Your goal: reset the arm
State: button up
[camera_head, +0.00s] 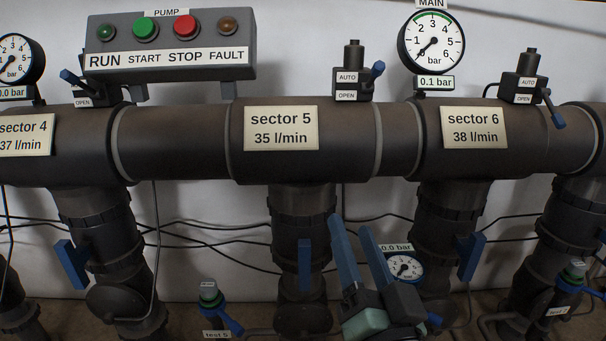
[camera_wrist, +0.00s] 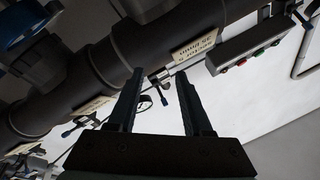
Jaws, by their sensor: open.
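My gripper (camera_head: 358,239) is in the lower middle of the head view, in front of the pipework. Its two blue fingers point up and stand apart with nothing between them. In the wrist view, my gripper (camera_wrist: 157,88) shows as two dark fingers, apart and empty, with the pale wall and a small valve handle behind them. In the head view it stands just right of the blue handle below sector 5 and covers part of the lower pipework. I cannot tell whether it touches anything.
The large horizontal pipe (camera_head: 345,140) crosses the head view, with sector 4, 5 and 6 labels. The pump box (camera_head: 170,45) is upper left. The main gauge (camera_head: 431,42) reads near 0.1 bar. A small gauge (camera_head: 404,268) is close right of my gripper. Blue valve handles (camera_head: 471,256) stick out nearby.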

jog(key=s+a+r+n+t+h+p, duration=0.1)
jog(key=s+a+r+n+t+p, duration=0.2)
jog(key=r, duration=1)
jog(key=s+a+r+t+h+p, duration=0.1)
jog(key=s+r+t+p, duration=0.2)
jog(key=r, duration=1)
jog(key=s+a+r+n+t+h+p, duration=0.1)
jog(key=s+a+r+n+p, duration=0.3)
jog(key=r, duration=0.9)
notch_tip(320, 180, up, 36)
jog(key=d+m+p, duration=0.1)
jog(key=m+p, duration=0.1)
jog(key=p, duration=3.3)
jog(key=shift+s+d+p, duration=0.15)
jog(key=shift+d+p, duration=0.1)
jog(key=shift+p, duration=0.1)
jog(key=shift+d+f, duration=0.1)
jog(key=shift+d, duration=0.05)
